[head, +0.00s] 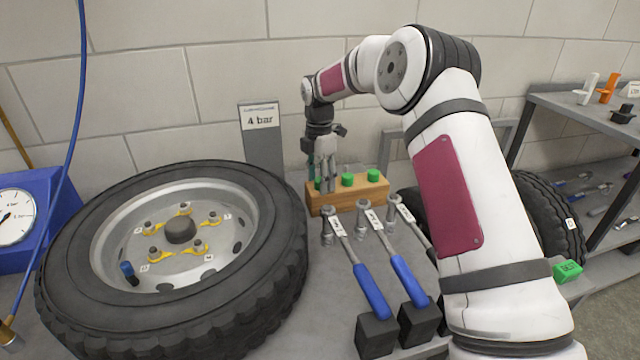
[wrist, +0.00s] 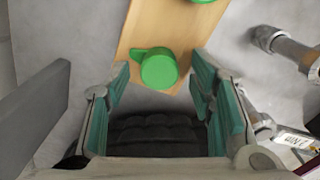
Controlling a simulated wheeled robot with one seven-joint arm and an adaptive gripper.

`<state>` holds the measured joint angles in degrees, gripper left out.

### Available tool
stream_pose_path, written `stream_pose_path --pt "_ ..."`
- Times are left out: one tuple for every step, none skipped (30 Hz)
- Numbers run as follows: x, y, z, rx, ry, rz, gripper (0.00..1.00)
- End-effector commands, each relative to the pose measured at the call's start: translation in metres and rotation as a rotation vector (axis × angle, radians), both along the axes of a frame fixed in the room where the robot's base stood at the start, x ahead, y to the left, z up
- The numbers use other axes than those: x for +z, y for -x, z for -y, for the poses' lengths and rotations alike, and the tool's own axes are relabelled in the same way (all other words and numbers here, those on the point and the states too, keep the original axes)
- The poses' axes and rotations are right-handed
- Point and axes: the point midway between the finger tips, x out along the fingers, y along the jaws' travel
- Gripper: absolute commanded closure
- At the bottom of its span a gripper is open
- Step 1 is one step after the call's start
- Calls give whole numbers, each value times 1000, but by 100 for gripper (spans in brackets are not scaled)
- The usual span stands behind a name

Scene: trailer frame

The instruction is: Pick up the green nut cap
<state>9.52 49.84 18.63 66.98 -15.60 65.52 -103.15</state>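A green nut cap (wrist: 158,69) with a small side loop sits at the near end of a wooden block (wrist: 150,25) in the wrist view. My gripper (wrist: 162,82) is open, with its teal-padded fingers either side of this cap and apart from it. A second green cap (wrist: 203,1) is cut off at the top edge. In the head view my gripper (head: 324,184) points down over the left end of the wooden block (head: 350,197). Green caps (head: 347,180) (head: 373,175) stand to its right, and the cap at the gripper is mostly hidden.
A tyre on a rim (head: 70,250) lies to the left. A grey post with a "4 bar" sign (head: 260,119) is behind. A metal shelf (head: 580,108) is at right.

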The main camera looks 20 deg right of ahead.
Motion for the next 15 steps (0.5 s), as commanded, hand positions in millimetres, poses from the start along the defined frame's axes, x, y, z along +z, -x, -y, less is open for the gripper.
stream_pose_path --pt "0 0 0 0 0 0 62" --pt "0 0 0 0 0 0 68" --pt "0 0 0 0 0 0 76" --pt "0 0 0 0 0 0 82" --pt "0 0 0 0 0 0 84" --pt "0 0 0 0 0 0 84" --pt "0 0 0 0 0 0 84" --pt "0 0 0 0 0 0 84" --pt "0 0 0 0 0 0 84" --pt "0 0 0 0 0 0 84" --pt "0 0 0 0 0 0 84" --pt "0 0 0 0 0 0 84" --pt "0 0 0 0 0 0 84" --pt "0 0 0 0 0 0 84" --pt "1 0 0 0 0 1 84"
